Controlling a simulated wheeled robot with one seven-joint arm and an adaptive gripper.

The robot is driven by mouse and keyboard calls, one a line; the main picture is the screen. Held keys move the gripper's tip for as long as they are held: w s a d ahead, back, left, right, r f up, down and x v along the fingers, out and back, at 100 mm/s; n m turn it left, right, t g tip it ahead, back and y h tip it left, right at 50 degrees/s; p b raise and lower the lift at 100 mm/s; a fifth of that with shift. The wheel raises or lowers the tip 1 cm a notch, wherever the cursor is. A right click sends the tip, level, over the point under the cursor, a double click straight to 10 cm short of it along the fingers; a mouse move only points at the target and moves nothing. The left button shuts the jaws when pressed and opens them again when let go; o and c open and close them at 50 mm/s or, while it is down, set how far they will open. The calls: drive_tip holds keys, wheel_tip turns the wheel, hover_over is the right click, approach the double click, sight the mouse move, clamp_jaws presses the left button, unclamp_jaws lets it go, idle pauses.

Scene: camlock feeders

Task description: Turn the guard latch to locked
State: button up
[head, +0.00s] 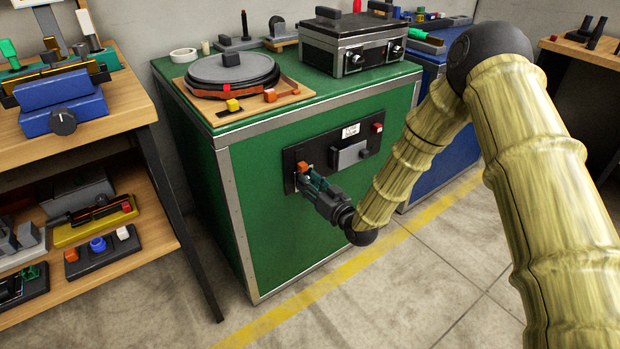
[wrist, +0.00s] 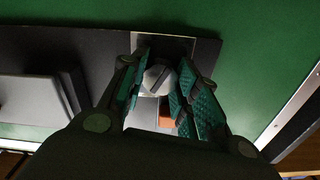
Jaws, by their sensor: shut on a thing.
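The guard latch (wrist: 159,77) shows in the wrist view as a round, pale grey knob with a dark bar across it, on a dark panel. My gripper (wrist: 163,88) has its green-padded fingers on either side of the knob and is shut on it. In the head view my gripper (head: 305,181) reaches the left end of the dark panel (head: 338,149) on the green cabinet's front. An orange piece (head: 303,167) sits at the fingertips there; it also shows below the knob in the wrist view (wrist: 165,118). The fingers hide most of the latch in the head view.
The panel also carries a grey box-like cover (head: 350,155), a white label (head: 351,131) and a red button (head: 377,127). The green cabinet (head: 240,200) has a round grey turntable (head: 233,69) on top. A wooden shelf unit (head: 100,125) stands at the left.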

drive_tip(key=m+p, duration=0.2)
drive_tip(key=m, duration=1)
drive_tip(key=shift+w+d+m+p, duration=0.1)
drive_tip(key=shift+d+m+p, duration=0.05)
drive_tip(key=shift+m+p, duration=0.15)
idle(0.4)
drive_tip(key=o, duration=1)
drive_tip(key=v, duration=1.2)
drive_tip(key=shift+f, duration=0.1)
